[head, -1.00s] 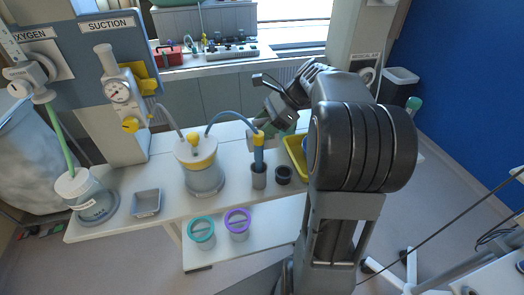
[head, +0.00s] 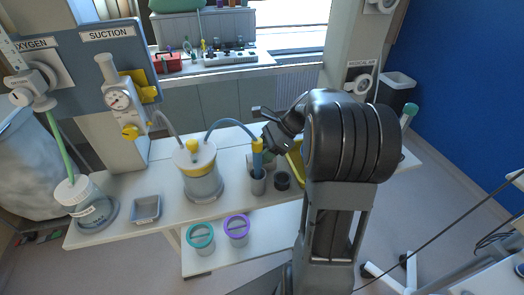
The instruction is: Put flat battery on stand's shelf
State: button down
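I cannot make out a flat battery. A lower white shelf (head: 215,264) holds a teal-lidded jar (head: 201,236) and a purple-lidded jar (head: 237,228); I cannot tell if this is the stand's shelf. My arm hides the table's right part.
A suction jar (head: 198,175) with hoses, a small grey tray (head: 146,209) and an oxygen humidifier bottle (head: 92,207) stand on the table. A dark cup (head: 282,181) is beside the wand's cup. A yellow tray (head: 294,165) is partly behind my arm.

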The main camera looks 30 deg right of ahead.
jog(key=shift+f, duration=0.1)
jog(key=c, duration=0.6)
grip_release()
jog(key=shift+o, duration=0.2)
